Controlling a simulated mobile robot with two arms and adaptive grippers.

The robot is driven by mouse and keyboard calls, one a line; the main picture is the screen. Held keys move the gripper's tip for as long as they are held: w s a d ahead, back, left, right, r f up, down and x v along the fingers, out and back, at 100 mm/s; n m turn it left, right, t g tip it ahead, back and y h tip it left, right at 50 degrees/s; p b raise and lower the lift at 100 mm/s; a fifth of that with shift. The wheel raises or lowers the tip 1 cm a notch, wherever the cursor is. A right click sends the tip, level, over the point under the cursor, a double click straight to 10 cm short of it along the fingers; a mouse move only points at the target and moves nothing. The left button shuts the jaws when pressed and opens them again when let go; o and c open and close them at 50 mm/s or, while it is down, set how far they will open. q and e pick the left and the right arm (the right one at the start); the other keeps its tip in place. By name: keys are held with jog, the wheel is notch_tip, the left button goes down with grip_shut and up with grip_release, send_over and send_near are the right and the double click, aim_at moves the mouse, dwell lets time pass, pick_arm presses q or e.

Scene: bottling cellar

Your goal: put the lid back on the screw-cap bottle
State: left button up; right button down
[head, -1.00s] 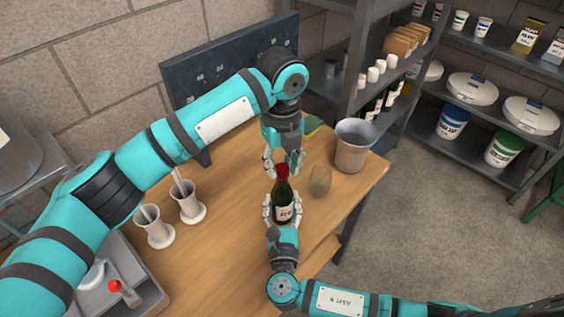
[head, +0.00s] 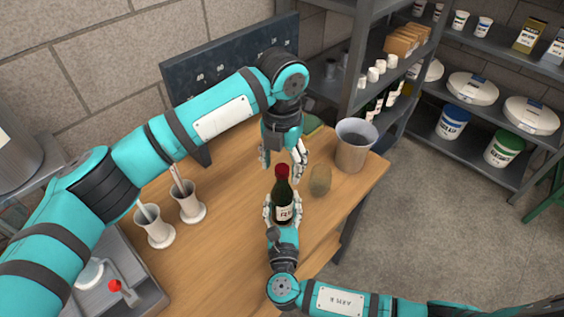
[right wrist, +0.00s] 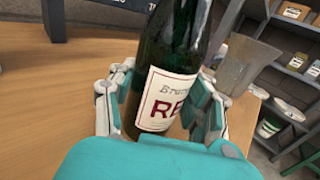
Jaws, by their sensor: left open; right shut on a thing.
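The dark green screw-cap bottle (head: 281,192) with a pale label stands upright at the table's front right. The red lid (head: 282,170) sits on its neck; whether it is screwed tight cannot be told. My right gripper (head: 282,209) is shut around the bottle's body, and the right wrist view shows its fingers on both sides of the bottle (right wrist: 168,70). My left gripper (head: 283,163) points down above the bottle. It is open, with its fingers apart on either side of the lid.
A glass (head: 320,181) stands right of the bottle, with a grey bucket (head: 353,150) behind it. Two white cups (head: 189,203) holding utensils stand left on the wooden table (head: 225,235). A dark board (head: 228,62) and shelving stand behind. The table between cups and bottle is clear.

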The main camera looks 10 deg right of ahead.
pick_arm(q)
jog(key=shift+r, duration=0.1)
notch_tip(320, 180, up, 12)
dwell(0.4)
pick_arm(e)
jog(key=shift+c, duration=2.4)
grip_release()
jog(key=shift+s, duration=0.1)
jog(key=s, duration=0.4)
jog(key=s+a, duration=0.1)
jog(key=s, duration=0.2)
jog(key=s+a, duration=0.1)
jog(key=s, duration=0.3)
jog(key=shift+s+a, duration=0.2)
jog(key=shift+s, duration=0.1)
